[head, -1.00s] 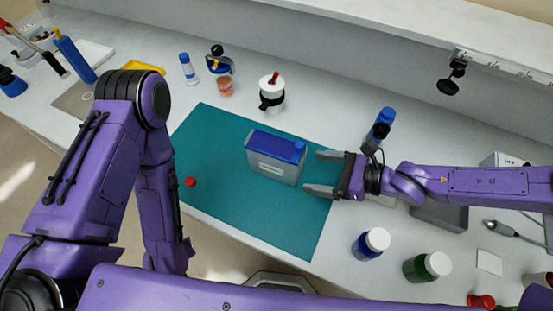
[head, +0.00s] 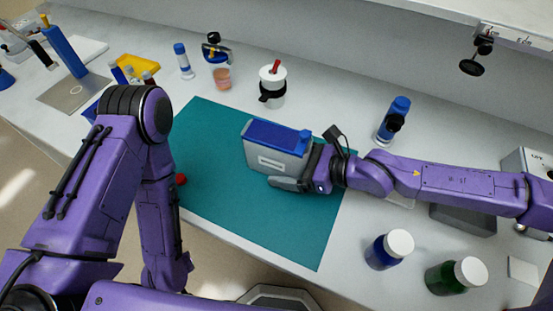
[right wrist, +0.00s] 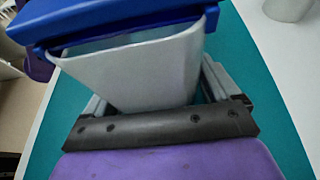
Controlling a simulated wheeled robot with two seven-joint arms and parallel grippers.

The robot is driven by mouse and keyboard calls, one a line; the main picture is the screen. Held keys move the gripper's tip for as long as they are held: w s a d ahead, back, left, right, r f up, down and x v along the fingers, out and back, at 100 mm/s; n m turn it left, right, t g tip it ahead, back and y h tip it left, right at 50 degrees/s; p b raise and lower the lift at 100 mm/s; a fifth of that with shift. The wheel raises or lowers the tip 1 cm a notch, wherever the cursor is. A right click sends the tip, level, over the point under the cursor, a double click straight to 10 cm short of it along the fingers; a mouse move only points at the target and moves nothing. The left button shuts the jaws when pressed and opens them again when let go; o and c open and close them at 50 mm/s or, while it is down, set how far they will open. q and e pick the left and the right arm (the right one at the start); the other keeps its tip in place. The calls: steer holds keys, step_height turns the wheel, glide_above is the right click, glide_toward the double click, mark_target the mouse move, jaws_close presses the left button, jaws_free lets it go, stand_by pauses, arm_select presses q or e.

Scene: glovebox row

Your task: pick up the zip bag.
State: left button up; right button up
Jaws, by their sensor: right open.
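The zip bag (head: 275,155) looks like a grey, box-like pouch with a blue top and a white label. It stands upright on the teal mat (head: 220,215). My right gripper (head: 293,165) is open around its right end, with one finger along the near side. The far finger is mostly hidden behind the bag. In the right wrist view the bag (right wrist: 140,75) sits between the two open fingers (right wrist: 155,100). Whether the fingers touch it I cannot tell. My left arm shows at the left, but its gripper is not in view.
A white, black-banded container (head: 272,85) stands behind the mat, and a blue bottle (head: 393,120) behind my right arm. White-capped blue (head: 388,250) and green (head: 455,277) jars stand at the front right. A small red object (head: 180,179) lies at the mat's left. The mat's front is clear.

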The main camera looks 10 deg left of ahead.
mark_target(301, 141)
steer(key=c, duration=1.1)
steer(key=shift+o, duration=0.2)
step_height(301, 141, up, 9)
steer(key=shift+r+p, duration=0.2)
steer(key=shift+p, duration=0.75)
steer(key=shift+f+b, duration=0.25)
steer(key=shift+b, duration=0.1)
steer(key=shift+f+b, duration=2)
steer(key=shift+f, duration=1.2)
steer(key=shift+f+b, duration=0.45)
steer(key=shift+f, duration=0.15)
steer(key=shift+s+f+b, duration=0.3)
steer(key=shift+f+b, duration=0.25)
